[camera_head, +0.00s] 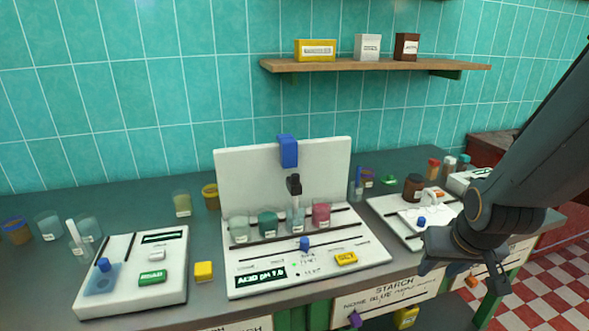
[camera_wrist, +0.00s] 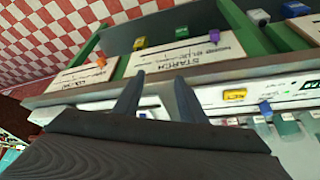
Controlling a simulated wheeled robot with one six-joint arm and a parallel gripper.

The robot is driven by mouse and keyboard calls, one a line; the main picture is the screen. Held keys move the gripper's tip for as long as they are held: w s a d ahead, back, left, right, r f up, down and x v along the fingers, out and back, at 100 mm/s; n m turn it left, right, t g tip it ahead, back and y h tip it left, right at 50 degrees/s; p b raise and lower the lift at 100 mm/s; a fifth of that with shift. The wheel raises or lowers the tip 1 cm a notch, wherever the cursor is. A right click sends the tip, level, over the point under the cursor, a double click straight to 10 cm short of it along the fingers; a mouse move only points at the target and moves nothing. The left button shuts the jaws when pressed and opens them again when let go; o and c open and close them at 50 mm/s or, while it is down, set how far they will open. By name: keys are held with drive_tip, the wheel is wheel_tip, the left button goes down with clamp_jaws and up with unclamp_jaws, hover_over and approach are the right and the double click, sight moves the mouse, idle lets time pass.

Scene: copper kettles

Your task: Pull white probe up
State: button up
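A slim white rod (camera_head: 73,232), which may be the white probe, stands tilted in a clear cup at the left of the counter. Another candidate is the pale stem under a black holder (camera_head: 294,184) on the central white stand (camera_head: 230,180); its lower end is among small cups and hard to make out. My gripper (camera_head: 465,265) is at the right, in front of the right white unit and near the counter's front edge, far from both. In the wrist view my gripper's two fingers (camera_wrist: 160,78) are apart with nothing between them, over the STARCH-labelled front.
Small cups of grey-green, green and pink (camera_head: 321,214) stand in a row on the central stand. A white panel with a blue knob (camera_head: 103,264) lies at the left, a yellow block (camera_head: 203,271) beside it. A wooden shelf (camera_head: 375,65) with boxes hangs behind.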

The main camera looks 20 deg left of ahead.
drive_tip(key=w+a+r+n+t+y, duration=0.1)
drive_tip(key=w+a+n+t, duration=0.15)
drive_tip(key=w+a, duration=0.35)
drive_tip(key=n+t+y, duration=0.4)
drive_tip(key=t+y, duration=0.2)
drive_tip(key=y, duration=0.4)
approach(297, 181)
drive_tip(key=x, duration=0.4)
drive_tip(key=shift+w+a+f, duration=0.1)
drive_tip(key=shift+w+f, duration=0.05)
drive_tip(key=shift+p+x, duration=1.2)
drive_tip(key=shift+x, duration=2.25)
clamp_jaws()
